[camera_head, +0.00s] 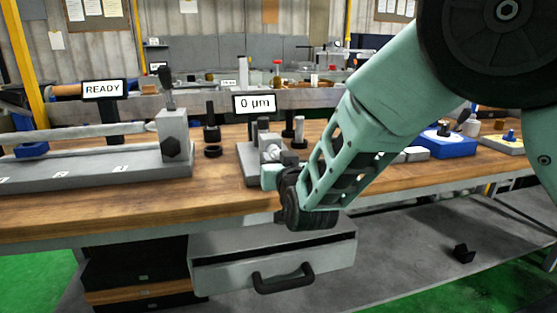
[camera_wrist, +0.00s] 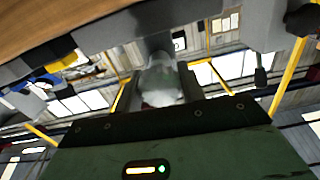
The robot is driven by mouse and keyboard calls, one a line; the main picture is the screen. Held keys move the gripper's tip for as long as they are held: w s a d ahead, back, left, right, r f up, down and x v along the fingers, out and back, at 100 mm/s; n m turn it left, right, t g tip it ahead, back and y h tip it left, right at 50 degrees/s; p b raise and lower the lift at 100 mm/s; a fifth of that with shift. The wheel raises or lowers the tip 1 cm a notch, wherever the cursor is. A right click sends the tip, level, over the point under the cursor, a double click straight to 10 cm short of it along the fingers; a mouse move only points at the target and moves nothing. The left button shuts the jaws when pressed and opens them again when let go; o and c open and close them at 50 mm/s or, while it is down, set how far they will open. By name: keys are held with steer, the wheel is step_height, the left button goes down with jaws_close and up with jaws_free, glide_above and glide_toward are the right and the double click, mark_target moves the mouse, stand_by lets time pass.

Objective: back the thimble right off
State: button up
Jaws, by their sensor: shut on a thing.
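The micrometer thimble (camera_head: 272,152) is a small light grey round part at the front of a grey metal block fixture (camera_head: 248,165) on the bench. A display (camera_head: 254,104) above the fixture reads "0 µm". My gripper (camera_head: 277,166) is at the thimble, and my wrist and forearm cover the fixture's right side. In the wrist view the thimble (camera_wrist: 161,83) is a pale, blurred cylinder between the two dark fingers of my gripper (camera_wrist: 158,88). The fingers are shut on it. Its graduations cannot be read.
A long grey machine bed (camera_head: 90,178) with a "READY" sign (camera_head: 102,90) stands left. Dark cylindrical parts (camera_head: 212,132) stand between it and the fixture. A blue tray (camera_head: 447,145) is at right. An open drawer (camera_head: 275,262) juts out below the bench edge.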

steer(key=n+p, duration=0.2)
steer(key=n, duration=0.2)
steer(key=shift+r, duration=0.1)
steer(key=n+p, duration=0.2)
steer(key=n, duration=0.1)
steer(key=shift+n, duration=0.4)
steer(key=n+p, duration=0.2)
steer(key=n, duration=0.1)
steer(key=shift+n, duration=0.3)
steer(key=n+p, duration=0.2)
steer(key=n, duration=0.2)
steer(key=shift+a+n, duration=0.1)
steer(key=shift+n, duration=0.2)
steer(key=n+p, duration=0.2)
steer(key=n, duration=0.1)
steer(key=shift+n, duration=0.4)
steer(key=n+p, duration=0.2)
steer(key=n, duration=0.1)
steer(key=shift+n, duration=0.3)
steer(key=n+p, duration=0.1)
steer(key=n, duration=0.5)
steer(key=shift+f, duration=0.2)
steer(key=shift+n, duration=0.3)
